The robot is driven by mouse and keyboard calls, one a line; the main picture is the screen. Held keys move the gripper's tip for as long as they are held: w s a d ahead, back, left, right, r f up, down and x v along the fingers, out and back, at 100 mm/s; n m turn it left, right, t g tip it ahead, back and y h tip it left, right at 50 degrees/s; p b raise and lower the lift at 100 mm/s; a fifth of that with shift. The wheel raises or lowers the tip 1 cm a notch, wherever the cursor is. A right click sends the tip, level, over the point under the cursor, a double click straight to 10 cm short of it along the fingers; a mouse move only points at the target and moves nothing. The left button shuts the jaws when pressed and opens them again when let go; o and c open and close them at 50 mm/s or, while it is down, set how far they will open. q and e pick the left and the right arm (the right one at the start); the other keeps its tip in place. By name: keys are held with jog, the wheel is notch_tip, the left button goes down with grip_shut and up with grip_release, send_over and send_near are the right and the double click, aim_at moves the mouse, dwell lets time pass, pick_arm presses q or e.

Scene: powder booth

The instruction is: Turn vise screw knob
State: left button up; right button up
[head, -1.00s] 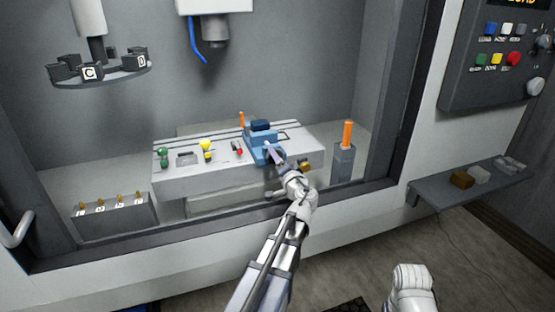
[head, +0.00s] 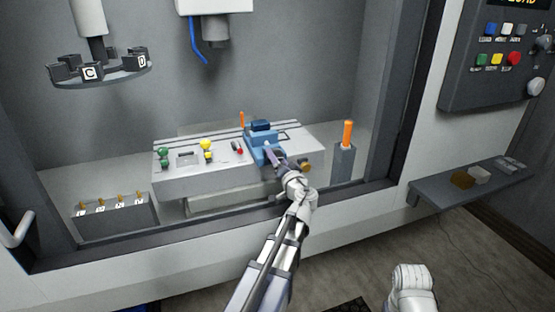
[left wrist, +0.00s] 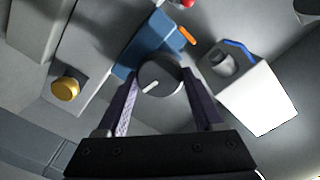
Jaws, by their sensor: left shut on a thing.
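The blue vise (head: 262,137) sits on the light grey slotted table inside the booth. In the left wrist view part of its blue body (left wrist: 152,45) shows behind the screw knob. The vise screw knob (left wrist: 160,76) is a dark round disc with a white mark pointing to the lower left. My left gripper (head: 275,157) is at the front of the vise. In the left wrist view its two purple-grey fingers (left wrist: 160,84) are on either side of the knob, shut on it. In the head view the gripper hides the knob.
A brass knob (head: 305,166) is on the table front, just right of my gripper. An orange-handled tool (head: 347,134) stands in a grey holder further right. Coloured knobs (head: 206,146) sit left of the vise. The booth's front sill (head: 220,222) runs below my arm.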

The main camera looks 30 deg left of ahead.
pick_arm(q)
jog(key=o, duration=1.4)
jog(key=shift+v, duration=3.95)
